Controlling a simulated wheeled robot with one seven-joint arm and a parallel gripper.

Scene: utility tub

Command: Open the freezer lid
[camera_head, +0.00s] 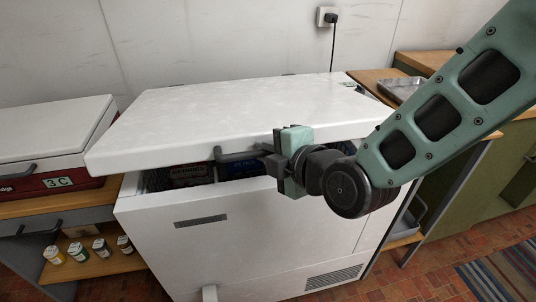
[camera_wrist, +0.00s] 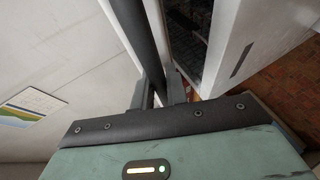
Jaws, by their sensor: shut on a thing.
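The white chest freezer (camera_head: 260,240) stands in the middle of the head view. Its lid (camera_head: 235,105) is raised a little at the front, leaving a dark gap. Dark packages (camera_head: 188,174) show inside. My gripper (camera_head: 267,149) is at the lid's front edge, shut on the dark lid handle (camera_head: 232,156). In the wrist view the handle (camera_wrist: 134,30) runs up from between the fingers (camera_wrist: 160,94), beside the open gap. The gripper hides the handle's right part.
A cooler-like red and white box (camera_head: 55,182) sits on the wooden bench at left, with several small jars (camera_head: 77,252) on the shelf below. A metal tray (camera_head: 400,88) lies on the bench at right. A wall stands close behind the freezer.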

